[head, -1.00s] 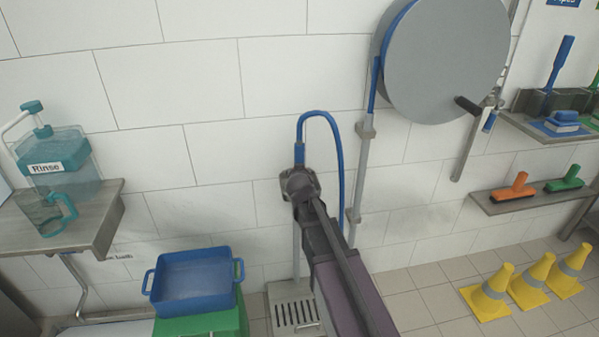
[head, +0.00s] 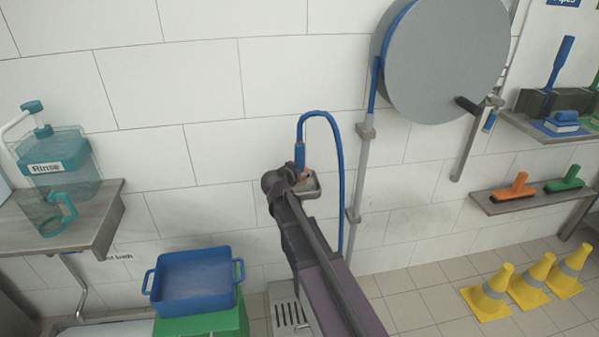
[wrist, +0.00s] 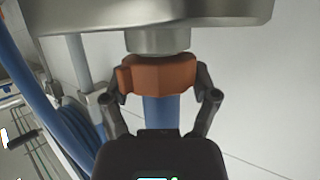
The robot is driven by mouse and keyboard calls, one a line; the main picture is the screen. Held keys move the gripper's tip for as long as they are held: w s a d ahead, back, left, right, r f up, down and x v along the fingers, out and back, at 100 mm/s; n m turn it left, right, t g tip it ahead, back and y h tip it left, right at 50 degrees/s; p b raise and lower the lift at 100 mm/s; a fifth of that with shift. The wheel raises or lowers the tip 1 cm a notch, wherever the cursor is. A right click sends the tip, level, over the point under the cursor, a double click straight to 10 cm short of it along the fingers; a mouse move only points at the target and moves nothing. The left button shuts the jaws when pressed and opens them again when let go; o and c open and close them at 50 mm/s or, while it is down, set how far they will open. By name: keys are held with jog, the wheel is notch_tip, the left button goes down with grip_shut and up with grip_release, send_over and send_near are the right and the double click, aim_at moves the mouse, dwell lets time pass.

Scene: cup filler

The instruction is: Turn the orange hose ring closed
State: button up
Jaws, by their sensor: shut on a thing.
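The orange hose ring (wrist: 160,75) sits around the joint between the blue hose (wrist: 160,112) and a grey metal fitting (wrist: 158,39) in the wrist view. My gripper (wrist: 163,88) is shut on the ring, one dark finger on each side. In the head view, only a small sliver of the orange ring (head: 306,172) shows, beside the blue hose end (head: 299,153) and the grey wall bracket (head: 312,186). My arm hides the gripper and most of the ring there. The ring's turn angle cannot be read.
A blue hose loop (head: 338,150) hangs right of the bracket, beside a grey vertical pipe (head: 358,178). A big grey hose reel (head: 445,60) is above right. A blue tub (head: 195,280) on a green box (head: 205,322) stands at lower left. Yellow cones (head: 490,293) stand at lower right.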

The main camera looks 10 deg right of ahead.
jog(key=shift+m+g+h, duration=0.9)
jog(key=shift+m, duration=0.1)
jog(key=o, duration=1)
jog(key=shift+f, duration=0.1)
jog(key=shift+n+t+y, duration=0.3)
jog(key=shift+n+t, duration=0.1)
jog(key=shift+n+t+y, duration=0.7)
jog(key=shift+n+y, duration=0.2)
jog(key=shift+n, duration=0.1)
jog(key=shift+n+t+y, duration=0.7)
jog(key=shift+n+y, duration=0.7)
jog(key=shift+y, duration=0.1)
jog(key=shift+n+y, duration=0.5)
jog(key=shift+y, duration=0.1)
